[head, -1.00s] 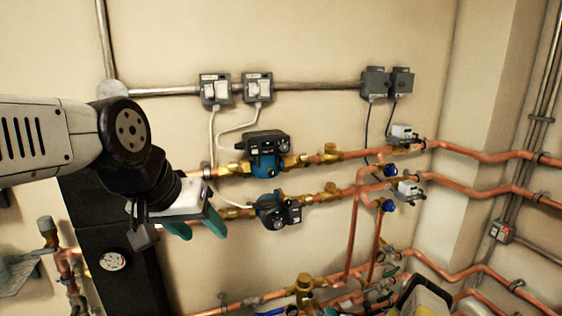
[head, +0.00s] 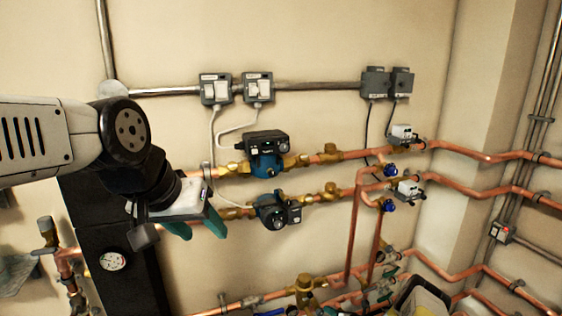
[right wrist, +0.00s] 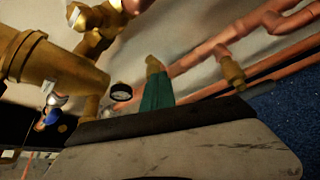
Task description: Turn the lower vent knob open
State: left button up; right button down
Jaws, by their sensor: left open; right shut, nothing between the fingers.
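My left gripper (head: 198,226) is open and empty, with its teal fingers hanging in front of the pipes left of the pumps. My right gripper is shut and empty; its teal fingers (right wrist: 157,92) show together in the right wrist view, amid brass fittings and copper pipes. A small black round part (right wrist: 121,92) appears just left of these fingers, apart from them in the picture. Two blue knobs, an upper (head: 390,170) and a lower (head: 389,205), sit beside the right pipes in the head view. I cannot tell which part is the lower vent knob.
Two pumps, upper (head: 265,155) and lower (head: 277,211), sit on the copper pipes. A large brass fitting (right wrist: 55,68) stands close on the left in the right wrist view. Crowded pipes and valves fill the lower right of the head view.

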jog(key=shift+s+a+r, duration=0.1)
jog(key=shift+a+r, duration=0.05)
jog(key=shift+a, duration=0.1)
jog(key=shift+s+a+r, duration=0.15)
jog(key=shift+a+r, duration=0.2)
jog(key=shift+a, duration=0.15)
jog(key=shift+s+a, duration=0.1)
jog(key=shift+a, duration=0.2)
jog(key=shift+s+a, duration=0.15)
jog(key=shift+a, duration=0.05)
jog(key=shift+r, duration=0.15)
jog(key=shift+s+d+r, duration=0.1)
jog(key=shift+s+d, duration=0.3)
jog(key=shift+s, duration=0.5)
jog(key=shift+s+d+r, duration=0.15)
jog(key=shift+s+d, duration=0.3)
jog(key=shift+s, duration=0.45)
jog(key=shift+s+d+r, duration=0.1)
jog(key=shift+s+d, duration=0.3)
jog(key=shift+s, duration=0.5)
jog(key=shift+d, duration=0.1)
